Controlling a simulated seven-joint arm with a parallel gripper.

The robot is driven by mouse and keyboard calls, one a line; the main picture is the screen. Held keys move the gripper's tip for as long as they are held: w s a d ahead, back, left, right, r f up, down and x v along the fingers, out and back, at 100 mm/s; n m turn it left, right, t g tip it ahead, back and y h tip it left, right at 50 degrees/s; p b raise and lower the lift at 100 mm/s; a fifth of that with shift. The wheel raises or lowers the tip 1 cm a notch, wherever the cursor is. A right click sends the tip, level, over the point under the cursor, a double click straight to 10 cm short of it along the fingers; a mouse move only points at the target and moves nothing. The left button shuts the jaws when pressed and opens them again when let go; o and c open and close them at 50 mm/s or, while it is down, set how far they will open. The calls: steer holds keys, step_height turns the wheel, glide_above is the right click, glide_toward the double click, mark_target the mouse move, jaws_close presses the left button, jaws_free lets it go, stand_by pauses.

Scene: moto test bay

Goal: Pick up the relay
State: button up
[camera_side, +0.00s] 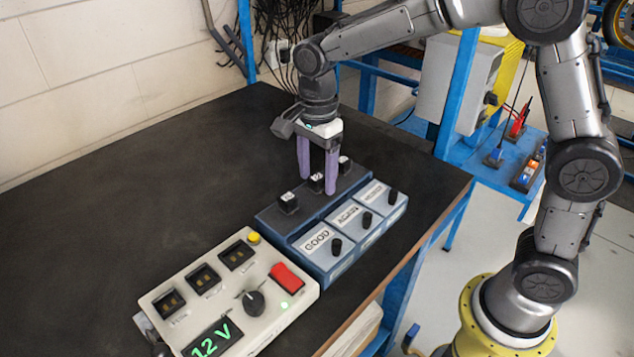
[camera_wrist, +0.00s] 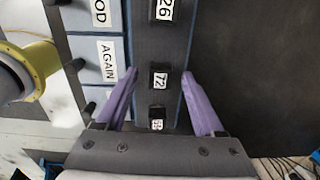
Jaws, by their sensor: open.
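Three small black relays with white number labels stand in a row on a blue-grey rack (camera_side: 275,220). In the side view they are the near relay (camera_side: 288,203), the middle relay (camera_side: 316,183) and the far relay (camera_side: 345,162). In the wrist view the labels read 26 on one relay (camera_wrist: 163,10) and 72 on the middle one (camera_wrist: 159,79); the third relay's label (camera_wrist: 157,118) is hard to read. My gripper (camera_side: 318,186) points down with its purple fingers open, one on each side of the middle relay. The wrist view shows the fingertips (camera_wrist: 158,73) apart, with the 72 relay between them; contact is not visible.
Beside the rack are bins marked GOOD (camera_side: 317,241), AGAIN (camera_side: 349,216) and a third, each with a black knob. A cream tester (camera_side: 230,300) with sockets, a red switch and a 12 V display stands nearer. The dark bench (camera_side: 130,200) is clear at left.

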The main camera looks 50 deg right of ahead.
steer(key=shift+f, duration=0.3)
jaws_close()
steer(key=shift+r, duration=0.15)
